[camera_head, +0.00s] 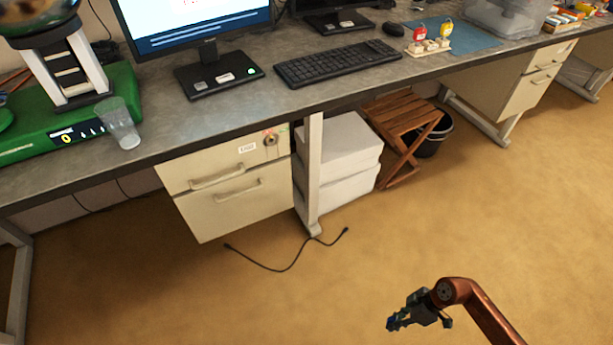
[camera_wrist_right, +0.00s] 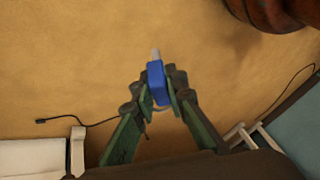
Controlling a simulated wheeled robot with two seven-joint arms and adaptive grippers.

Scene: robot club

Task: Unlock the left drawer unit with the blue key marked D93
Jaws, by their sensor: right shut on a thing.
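The left drawer unit (camera_head: 225,183) is cream and hangs under the desk, with two drawers. A round lock (camera_head: 270,138) shows at its top right, beside a small white label (camera_head: 247,148). My right gripper (camera_head: 394,322) is low over the floor, to the right of the unit and well apart from it. In the wrist view my right gripper (camera_wrist_right: 158,96) is shut on the blue key (camera_wrist_right: 156,80), whose pale tip points away from the fingers. The marking on the key cannot be read. My left gripper is not in view.
The desk top (camera_head: 330,92) carries a keyboard (camera_head: 338,63), a monitor and a clear cup (camera_head: 118,122). A desk leg (camera_head: 313,175) stands right of the unit. A black cable (camera_head: 290,266) lies on the open floor.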

